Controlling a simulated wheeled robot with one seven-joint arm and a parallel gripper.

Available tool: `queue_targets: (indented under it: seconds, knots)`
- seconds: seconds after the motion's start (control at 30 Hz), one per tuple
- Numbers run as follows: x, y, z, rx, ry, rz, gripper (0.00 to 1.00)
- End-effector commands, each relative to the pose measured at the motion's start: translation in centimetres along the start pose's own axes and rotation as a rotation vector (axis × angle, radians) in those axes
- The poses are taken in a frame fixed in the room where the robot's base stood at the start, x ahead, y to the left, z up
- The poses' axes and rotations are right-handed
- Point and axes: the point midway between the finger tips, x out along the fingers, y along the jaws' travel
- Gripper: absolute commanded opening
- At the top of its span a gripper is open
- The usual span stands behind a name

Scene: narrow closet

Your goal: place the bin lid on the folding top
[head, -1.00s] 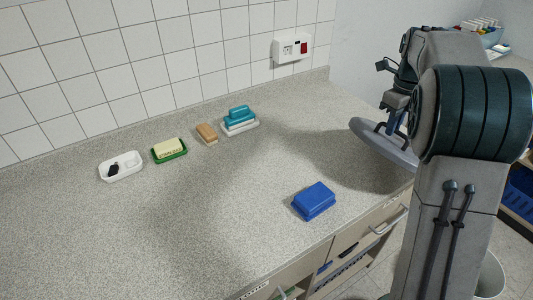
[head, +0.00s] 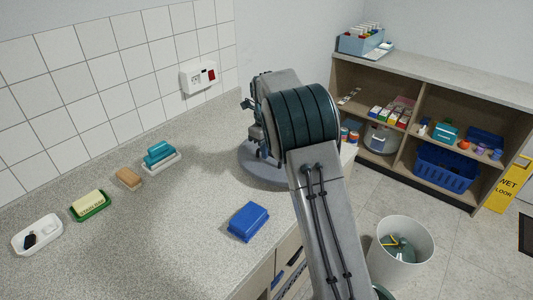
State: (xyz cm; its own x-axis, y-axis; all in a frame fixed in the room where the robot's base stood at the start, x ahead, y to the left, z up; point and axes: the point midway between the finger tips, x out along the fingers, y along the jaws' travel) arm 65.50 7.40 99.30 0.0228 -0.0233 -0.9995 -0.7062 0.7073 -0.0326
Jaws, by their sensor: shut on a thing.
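The bin lid (head: 252,170), a round grey disc, is in my gripper (head: 264,148) at the back right of the speckled grey counter (head: 150,240). My gripper is shut on it, but the fingertips are mostly hidden behind my arm. The lid's right part is also hidden by my arm. The lid is over or near the counter; I cannot tell if it touches. A shelf unit with a pale grey top (head: 450,88) stands at the right. I cannot tell which surface is called the folding top.
A blue box (head: 248,221) lies near the counter's front edge. A teal brush (head: 159,154), a brown block (head: 128,178), a soap dish (head: 90,205) and a white dish (head: 38,235) line the wall. A white bin (head: 402,250) stands on the floor. A blue caddy (head: 362,40) occupies the shelf top's left end.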

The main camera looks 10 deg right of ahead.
Motion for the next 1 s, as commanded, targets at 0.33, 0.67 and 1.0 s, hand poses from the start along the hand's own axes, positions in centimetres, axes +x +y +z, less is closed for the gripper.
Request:
queue_targets:
  seconds: [0.33,0.67,1.0]
  knots:
    - [2.1,0.1,-0.1,0.0,0.001,0.0,0.0]
    - [2.1,0.1,-0.1,0.0,0.001,0.001,0.32]
    - [-1.3,0.0,0.0,0.0,-0.003,-0.003,0.32]
